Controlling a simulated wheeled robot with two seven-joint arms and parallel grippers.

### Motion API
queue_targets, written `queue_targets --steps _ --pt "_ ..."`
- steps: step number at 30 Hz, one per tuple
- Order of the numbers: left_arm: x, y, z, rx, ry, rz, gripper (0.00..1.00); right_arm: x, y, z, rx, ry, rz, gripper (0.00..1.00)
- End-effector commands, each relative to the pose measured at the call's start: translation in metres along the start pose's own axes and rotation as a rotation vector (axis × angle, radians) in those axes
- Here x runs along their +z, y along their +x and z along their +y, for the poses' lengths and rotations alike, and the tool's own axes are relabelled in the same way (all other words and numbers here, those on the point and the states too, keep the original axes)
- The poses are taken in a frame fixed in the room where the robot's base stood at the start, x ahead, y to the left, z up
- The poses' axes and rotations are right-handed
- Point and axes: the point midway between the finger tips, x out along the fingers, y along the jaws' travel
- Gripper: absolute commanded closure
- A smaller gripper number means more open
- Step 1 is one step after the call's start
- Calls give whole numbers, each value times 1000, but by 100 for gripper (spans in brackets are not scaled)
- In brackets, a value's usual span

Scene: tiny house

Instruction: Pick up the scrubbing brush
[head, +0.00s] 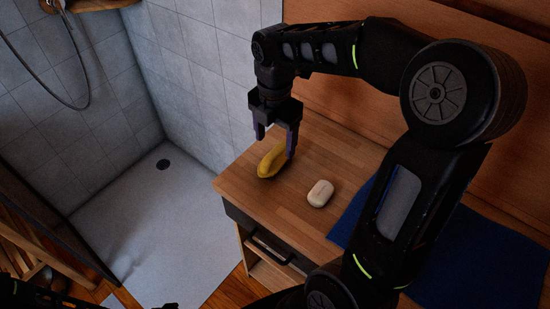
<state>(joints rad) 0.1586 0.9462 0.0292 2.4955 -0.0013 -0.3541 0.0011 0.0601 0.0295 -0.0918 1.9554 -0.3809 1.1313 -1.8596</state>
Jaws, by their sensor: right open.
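A yellow, elongated, slightly curved thing (270,162) lies on the wooden counter (290,229) near its left end. It looks like a banana, and I cannot tell whether it is the scrubbing brush. A pale, rounded, soap-like block (320,193) lies to its right. No brush with visible bristles stands out. My right gripper (275,144) points down over the yellow thing, open, with one finger on each side of its upper end. The right finger covers part of it. I cannot tell whether they touch. My left gripper does not show; only dark slivers appear along the bottom edge.
A dark blue cloth (475,255) covers the counter's right part. A wooden panel (335,83) rises behind it. A drawer handle (268,249) sticks out in front. The shower floor (150,230), left of the counter, is clear. A wooden rack (35,262) stands at lower left.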

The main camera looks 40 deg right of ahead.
Motion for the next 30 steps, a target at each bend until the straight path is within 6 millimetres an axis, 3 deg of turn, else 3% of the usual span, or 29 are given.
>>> queue_targets --steps 10,21,30 --pt "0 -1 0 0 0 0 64 0 4 0 -1 0 0 29" --pt "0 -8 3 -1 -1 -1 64 -2 50 0 -1 0 0 29" --pt "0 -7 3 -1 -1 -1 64 -2 53 0 1 0 0 29"
